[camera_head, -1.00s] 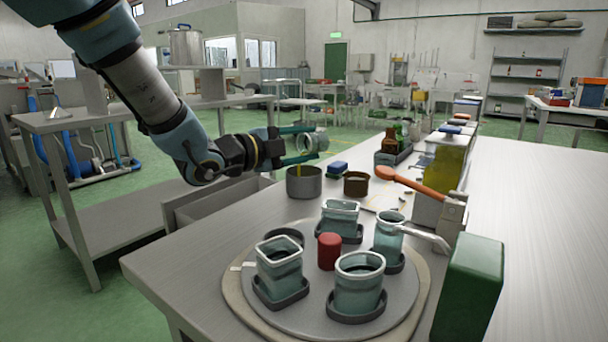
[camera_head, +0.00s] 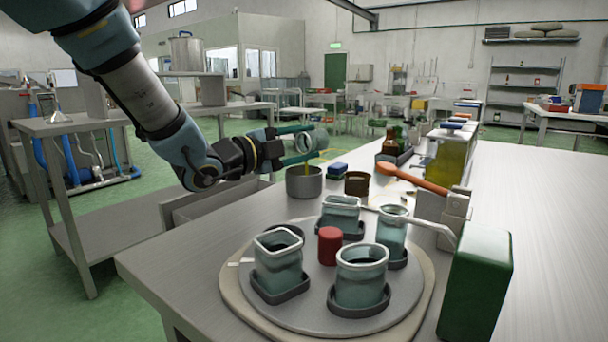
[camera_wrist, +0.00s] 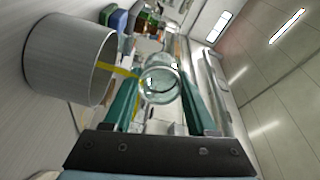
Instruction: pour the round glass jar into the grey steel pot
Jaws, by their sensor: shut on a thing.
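The round glass jar (camera_head: 314,141) is clear and held on its side above the grey steel pot (camera_head: 304,184). My gripper (camera_head: 306,143) is shut on it, with a green finger on either side. A thin yellow stream runs from the jar down into the pot's mouth. In the wrist view the jar (camera_wrist: 160,84) sits between the fingers, and the yellow stream crosses to the pot (camera_wrist: 66,60) at left. The pot stands upright on the table, apart from the jar. The level inside the pot is hidden.
A brown tin (camera_head: 357,183) and a blue sponge (camera_head: 337,169) stand right of the pot. A round board (camera_head: 240,285) in front bears several glass cups and a red cylinder (camera_head: 329,245). The left table edge is close to the pot.

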